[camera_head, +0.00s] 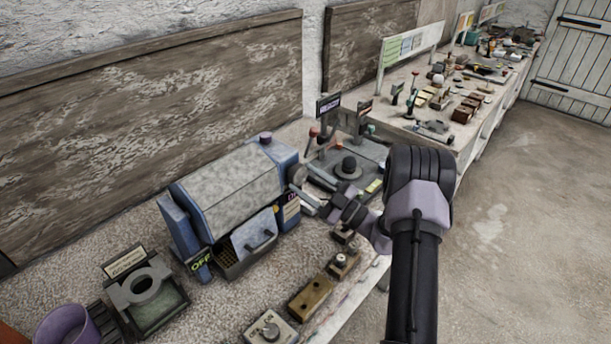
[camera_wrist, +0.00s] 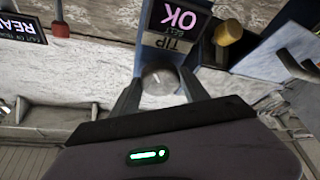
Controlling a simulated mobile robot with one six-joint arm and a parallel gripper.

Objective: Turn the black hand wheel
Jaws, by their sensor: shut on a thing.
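A blue-grey machine (camera_head: 232,190) stands on the bench in the head view. A round grey hand wheel (camera_head: 297,175) sits at its right end; it looks grey rather than black. In the wrist view the wheel (camera_wrist: 160,82) is a round grey face with a small pale mark. My gripper (camera_head: 312,198) reaches to the machine's right end. In the wrist view my gripper (camera_wrist: 160,92) has one finger on each side of the wheel and is shut on it. The far side of the wheel is hidden.
An "OK" display (camera_wrist: 178,20) is close beyond the fingers. A black dome on a grey base (camera_head: 348,170) stands behind my gripper. A brass block (camera_head: 310,298) and a purple cup (camera_head: 68,328) lie nearer. The floor on the right is clear.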

